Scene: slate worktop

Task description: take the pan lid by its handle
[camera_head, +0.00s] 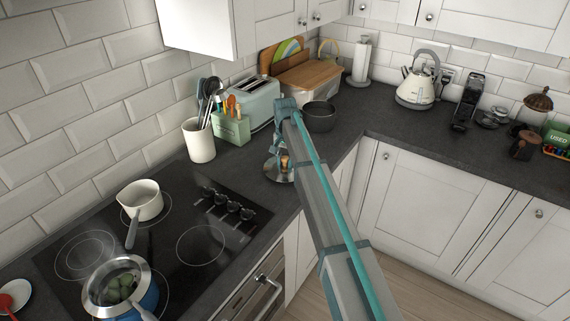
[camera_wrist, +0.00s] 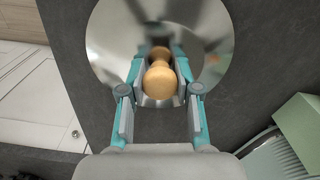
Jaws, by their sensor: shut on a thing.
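The pan lid (camera_wrist: 108,45) is a round, shiny metal disc with a wooden knob handle (camera_wrist: 160,80). In the wrist view it lies below my gripper (camera_wrist: 158,75), over the dark worktop. My gripper's two teal and grey fingers stand on either side of the wooden handle and are shut on it. In the head view the lid (camera_head: 272,172) shows partly on the worktop near its front edge, with my arm covering part of it. I cannot tell whether the lid touches the worktop.
A dark pot (camera_head: 319,117) stands just behind my arm. The toaster (camera_head: 252,101), green box (camera_head: 231,128) and utensil pot (camera_head: 199,141) stand behind the lid. The hob with a white saucepan (camera_head: 141,200) and a steel-rimmed pan (camera_head: 103,290) is to the left. The right worktop's front is clear.

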